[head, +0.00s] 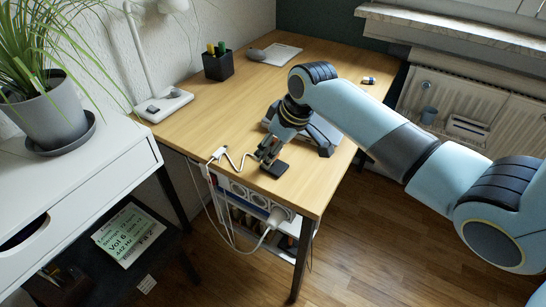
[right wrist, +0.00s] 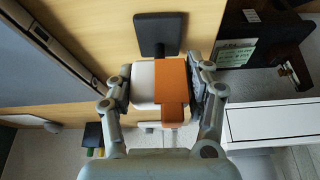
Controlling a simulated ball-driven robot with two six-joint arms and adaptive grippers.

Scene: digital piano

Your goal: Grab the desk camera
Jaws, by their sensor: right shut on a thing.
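The desk camera shows in the right wrist view as a white and orange body (right wrist: 174,88) joined to a black square plate (right wrist: 159,33). In the head view its black plate (head: 275,169) is near the front edge of the wooden desk (head: 185,125), and the body is mostly hidden by my gripper. My right gripper (head: 268,150) is shut on the body; in the right wrist view its fingers (right wrist: 164,82) press on it from both sides. I cannot tell whether the plate touches the desk. My left gripper is not in view.
A dark device (head: 322,140) lies just right of the gripper, partly behind my arm. A white cable (head: 233,158) runs near the front edge. A pen cup (head: 218,66), a lamp base (head: 164,104) and a grey pad (head: 280,53) stand farther back. The desk's middle is clear.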

